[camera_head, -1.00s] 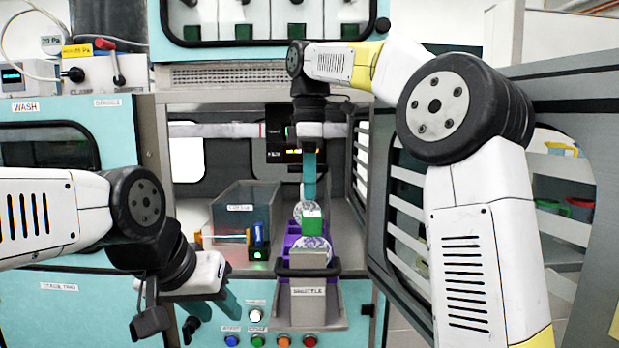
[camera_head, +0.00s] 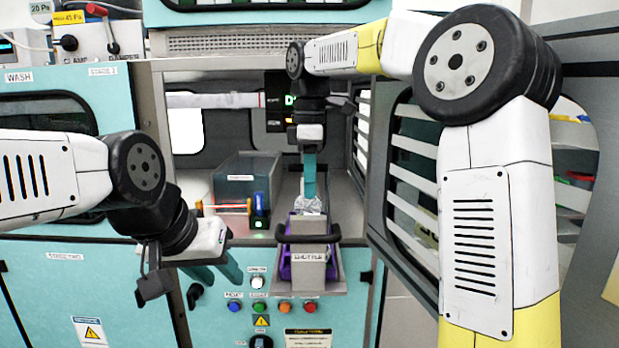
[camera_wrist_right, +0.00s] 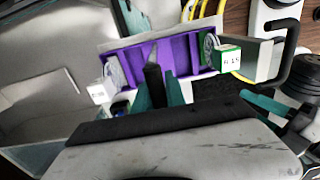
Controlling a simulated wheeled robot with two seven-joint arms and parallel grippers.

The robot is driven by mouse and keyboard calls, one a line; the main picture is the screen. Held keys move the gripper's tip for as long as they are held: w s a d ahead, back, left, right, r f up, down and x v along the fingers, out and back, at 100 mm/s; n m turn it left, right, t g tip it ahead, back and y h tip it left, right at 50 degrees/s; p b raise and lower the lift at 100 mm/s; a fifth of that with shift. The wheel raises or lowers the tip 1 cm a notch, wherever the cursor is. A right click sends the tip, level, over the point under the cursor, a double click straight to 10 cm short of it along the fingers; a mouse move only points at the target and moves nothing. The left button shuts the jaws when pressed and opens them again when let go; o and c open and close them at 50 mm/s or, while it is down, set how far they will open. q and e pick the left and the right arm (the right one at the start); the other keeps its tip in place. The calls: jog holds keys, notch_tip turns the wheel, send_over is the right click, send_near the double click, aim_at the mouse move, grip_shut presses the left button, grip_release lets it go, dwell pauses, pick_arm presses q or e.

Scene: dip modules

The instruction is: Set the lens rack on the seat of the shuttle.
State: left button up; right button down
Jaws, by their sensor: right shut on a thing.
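The lens rack (camera_wrist_right: 182,52) is purple, with clear round lenses at both ends, and shows in the right wrist view. Its purple side (camera_head: 285,267) also shows low beside the shuttle's front post in the head view. The shuttle (camera_head: 310,228) is grey, with a black handle and a label. My right gripper (camera_head: 309,192) points down, shut on the rack's dark middle grip (camera_wrist_right: 153,82). The rack is down inside the shuttle, behind its post; its underside is hidden, so I cannot tell whether it touches the seat. My left gripper (camera_head: 216,272) is open and empty, left of the shuttle.
A grey bin (camera_head: 232,165) stands left of the shuttle, with a small blue and green item (camera_head: 259,210) before it. An open louvred door (camera_head: 410,180) stands at the right.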

jog(key=c, duration=1.3)
grip_release()
